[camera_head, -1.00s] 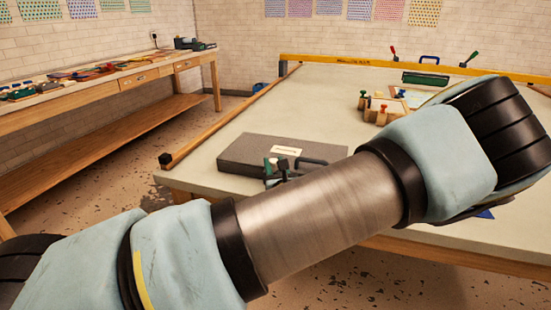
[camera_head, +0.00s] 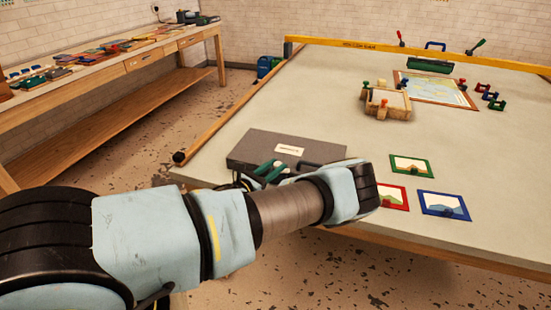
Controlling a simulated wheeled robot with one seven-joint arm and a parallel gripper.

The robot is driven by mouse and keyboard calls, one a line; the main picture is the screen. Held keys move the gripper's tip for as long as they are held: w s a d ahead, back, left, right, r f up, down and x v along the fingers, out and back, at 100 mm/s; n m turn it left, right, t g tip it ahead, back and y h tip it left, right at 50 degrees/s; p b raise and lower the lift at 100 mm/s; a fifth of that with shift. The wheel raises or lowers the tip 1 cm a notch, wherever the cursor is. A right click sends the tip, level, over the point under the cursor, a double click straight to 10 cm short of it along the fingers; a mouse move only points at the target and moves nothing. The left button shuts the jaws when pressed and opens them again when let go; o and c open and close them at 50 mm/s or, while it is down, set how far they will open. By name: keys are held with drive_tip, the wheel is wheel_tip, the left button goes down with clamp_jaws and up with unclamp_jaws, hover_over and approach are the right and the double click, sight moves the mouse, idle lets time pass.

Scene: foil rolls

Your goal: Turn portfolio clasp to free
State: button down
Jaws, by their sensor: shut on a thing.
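The portfolio (camera_head: 262,143) is a flat dark grey case with a white label (camera_head: 290,149), lying on the near left part of the big table. A black handle shows at its front right, partly behind my arm. My gripper (camera_head: 268,172) is at the case's front edge, with green and black parts showing above my forearm. It is shut on the portfolio clasp. The clasp is small and mostly hidden by the gripper and arm, so its turn angle cannot be read.
Framed pictures in green (camera_head: 410,166), red (camera_head: 394,198) and blue (camera_head: 445,205) lie right of my arm. A wooden block fixture (camera_head: 387,103), a map board (camera_head: 437,89) and small clamps stand farther back. A yellow bar (camera_head: 400,55) spans the far edge. The table's middle is clear.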

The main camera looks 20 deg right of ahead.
drive_tip(key=shift+w+r+m+g+h+p, duration=0.15)
drive_tip(key=shift+m+g+h+p, duration=0.35)
drive_tip(key=shift+m+g, duration=0.4)
drive_tip(key=shift+g, duration=0.4)
drive_tip(key=c, duration=0.5)
unclamp_jaws()
drive_tip(key=shift+c, duration=0.2)
drive_tip(key=shift+a, duration=0.1)
